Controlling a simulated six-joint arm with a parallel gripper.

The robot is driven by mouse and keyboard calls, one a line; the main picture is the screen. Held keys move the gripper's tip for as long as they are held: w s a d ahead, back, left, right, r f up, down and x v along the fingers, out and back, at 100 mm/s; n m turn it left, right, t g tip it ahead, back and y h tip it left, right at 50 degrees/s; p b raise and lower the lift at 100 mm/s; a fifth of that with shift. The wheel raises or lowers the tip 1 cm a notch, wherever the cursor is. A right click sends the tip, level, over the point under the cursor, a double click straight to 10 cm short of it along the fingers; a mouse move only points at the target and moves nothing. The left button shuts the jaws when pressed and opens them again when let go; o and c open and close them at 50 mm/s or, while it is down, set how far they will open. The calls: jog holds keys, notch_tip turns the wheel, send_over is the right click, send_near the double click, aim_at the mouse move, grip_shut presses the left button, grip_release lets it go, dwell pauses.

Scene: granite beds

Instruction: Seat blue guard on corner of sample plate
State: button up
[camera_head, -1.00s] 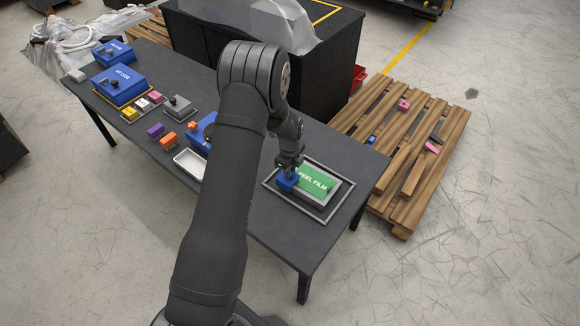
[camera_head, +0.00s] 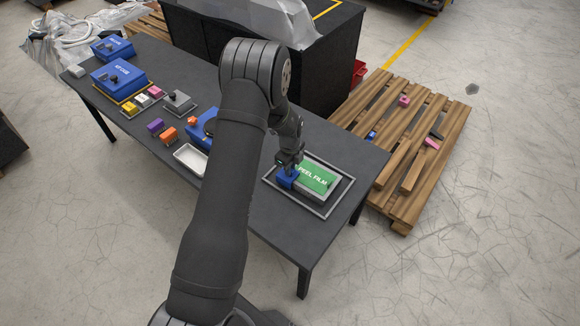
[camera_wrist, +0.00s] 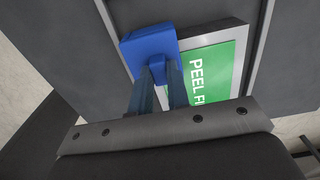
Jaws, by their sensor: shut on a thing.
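The sample plate is a grey metal slab with a green "PEEL FILM" label (camera_head: 318,178), lying inside a grey frame (camera_head: 318,215) on the dark table. My gripper (camera_head: 289,168) is shut on the blue guard (camera_head: 285,179) at the plate's near left corner. In the wrist view the fingers (camera_wrist: 158,68) grip a tab on the blue guard (camera_wrist: 145,43). The guard overlaps the corner of the plate (camera_wrist: 226,38) and covers it. I cannot tell whether it is fully down on the plate.
Orange (camera_head: 169,134) and purple (camera_head: 155,126) blocks, a grey block (camera_head: 178,100) and blue boxes (camera_head: 118,78) stand farther left. A wooden pallet (camera_head: 415,150) lies beyond the table's right edge.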

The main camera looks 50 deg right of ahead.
aim_at(292, 170)
jog(key=shift+s+d, duration=0.1)
jog(key=shift+s, duration=0.35)
dwell(0.7)
jog(key=o, duration=1.3)
jog(key=shift+r, duration=0.1)
jog(key=shift+r, duration=3.9)
jog(key=shift+f, duration=4.05)
jog(key=shift+r, duration=0.1)
